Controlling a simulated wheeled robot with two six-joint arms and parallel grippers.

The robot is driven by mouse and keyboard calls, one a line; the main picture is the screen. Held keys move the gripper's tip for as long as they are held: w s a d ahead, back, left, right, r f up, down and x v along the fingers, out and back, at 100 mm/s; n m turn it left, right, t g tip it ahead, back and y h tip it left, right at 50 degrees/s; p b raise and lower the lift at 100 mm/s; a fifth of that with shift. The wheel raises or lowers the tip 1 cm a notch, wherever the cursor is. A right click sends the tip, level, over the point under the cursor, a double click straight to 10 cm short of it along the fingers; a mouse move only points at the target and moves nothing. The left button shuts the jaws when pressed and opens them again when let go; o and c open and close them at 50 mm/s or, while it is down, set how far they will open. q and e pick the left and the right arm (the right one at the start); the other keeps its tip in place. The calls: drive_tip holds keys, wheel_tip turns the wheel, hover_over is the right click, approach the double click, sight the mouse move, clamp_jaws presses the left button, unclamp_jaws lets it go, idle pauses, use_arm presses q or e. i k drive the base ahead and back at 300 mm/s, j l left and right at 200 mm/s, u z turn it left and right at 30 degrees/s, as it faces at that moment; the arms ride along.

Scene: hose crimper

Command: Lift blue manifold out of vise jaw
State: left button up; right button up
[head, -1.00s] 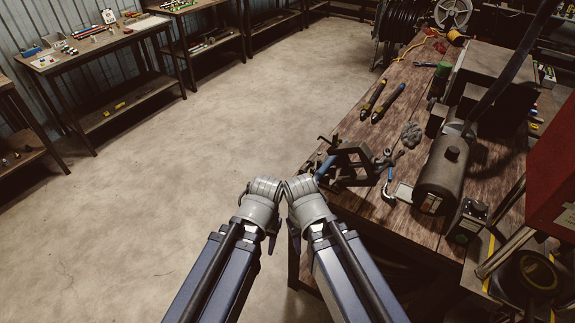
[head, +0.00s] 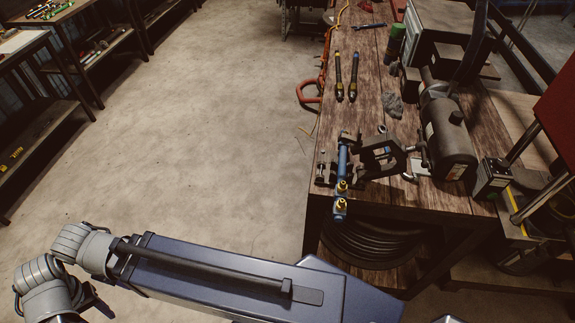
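The blue manifold (head: 342,160) is a slim blue bar with brass fittings at its near end. It lies at the left edge of the wooden workbench (head: 440,195), with its near end reaching past the bench's front edge. The dark vise (head: 380,156) stands just right of it; whether the jaw touches the manifold is too small to tell.
A grey cylindrical machine (head: 447,135) stands right of the vise. A coiled black hose (head: 370,243) sits under the bench. The floor (head: 215,120) to the left is clear.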

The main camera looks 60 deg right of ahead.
sight(339, 217)
drive_tip(key=i+j, duration=0.15)
drive_tip(key=i, duration=0.6)
drive_tip(key=i+z, duration=0.4)
drive_tip(key=i+j+z, duration=0.1)
drive_tip(key=z, duration=0.3)
drive_tip(key=i+z, duration=0.15)
drive_tip(key=z, duration=0.35)
drive_tip(key=i+z, duration=0.1)
drive_tip(key=z, duration=0.35)
drive_tip(key=i+j+z, duration=0.15)
drive_tip(key=z, duration=0.35)
drive_tip(key=j+z, duration=0.15)
drive_tip(key=z, duration=0.3)
drive_tip(key=i+z, duration=0.15)
drive_tip(key=z, duration=0.25)
drive_tip(key=i+j+z, duration=0.1)
drive_tip(key=z, duration=0.3)
drive_tip(key=i+j+z, duration=0.1)
drive_tip(key=z, duration=0.3)
drive_tip(key=j+z, duration=0.25)
drive_tip(key=z, duration=0.15)
drive_tip(key=i+j+z, duration=0.1)
drive_tip(key=j+z, duration=0.15)
drive_tip(key=z, duration=0.15)
drive_tip(key=i+j+z, duration=0.1)
drive_tip(key=j+z, duration=0.45)
